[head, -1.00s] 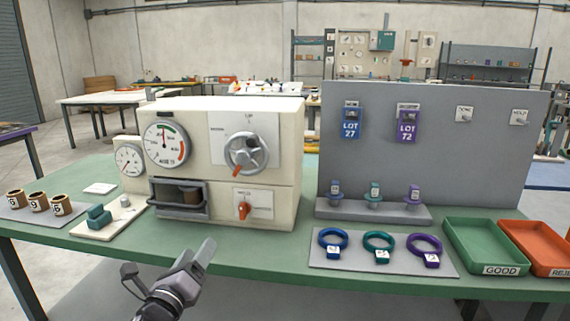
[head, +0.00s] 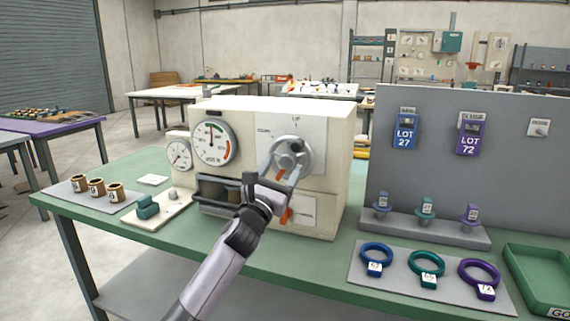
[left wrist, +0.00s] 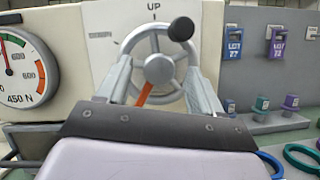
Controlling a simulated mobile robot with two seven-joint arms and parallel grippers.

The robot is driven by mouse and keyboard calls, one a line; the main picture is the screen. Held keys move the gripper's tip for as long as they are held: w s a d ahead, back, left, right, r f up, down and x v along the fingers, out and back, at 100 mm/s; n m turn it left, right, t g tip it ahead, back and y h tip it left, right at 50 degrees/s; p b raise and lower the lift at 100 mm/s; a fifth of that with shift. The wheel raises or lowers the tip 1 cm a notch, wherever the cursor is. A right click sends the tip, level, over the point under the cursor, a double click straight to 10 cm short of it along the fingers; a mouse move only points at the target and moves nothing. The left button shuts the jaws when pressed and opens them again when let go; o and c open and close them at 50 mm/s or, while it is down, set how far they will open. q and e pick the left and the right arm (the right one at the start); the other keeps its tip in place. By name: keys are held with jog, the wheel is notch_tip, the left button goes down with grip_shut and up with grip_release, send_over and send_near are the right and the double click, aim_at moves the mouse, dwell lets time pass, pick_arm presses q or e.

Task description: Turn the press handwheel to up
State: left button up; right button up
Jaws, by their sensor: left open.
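The press handwheel (head: 291,155) is a grey spoked wheel on the front of the cream press (head: 325,120). In the left wrist view the handwheel (left wrist: 158,68) has a black knob (left wrist: 181,29) at its upper right, and its orange pointer (left wrist: 145,93) points down and slightly left. The label UP (left wrist: 153,7) is above the wheel; a label at its left is too blurred to read. My left gripper (head: 281,175) is in front of the wheel, fingers open, one at each side of the hub in the wrist view; contact cannot be told. My right gripper is not in view.
Pressure-style gauges (head: 213,143) sit left of the wheel. An orange switch (head: 286,216) is below it, partly behind my gripper. A grey board (head: 440,170) with lot tags stands at the right. Rings lie on a grey mat (head: 400,283), and cups stand at the left.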

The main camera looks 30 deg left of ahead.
pick_arm(q)
jog(key=shift+x, duration=0.9)
jog(key=c, duration=1.1)
jog(key=shift+o, duration=0.2)
jog(key=shift+d, duration=0.1)
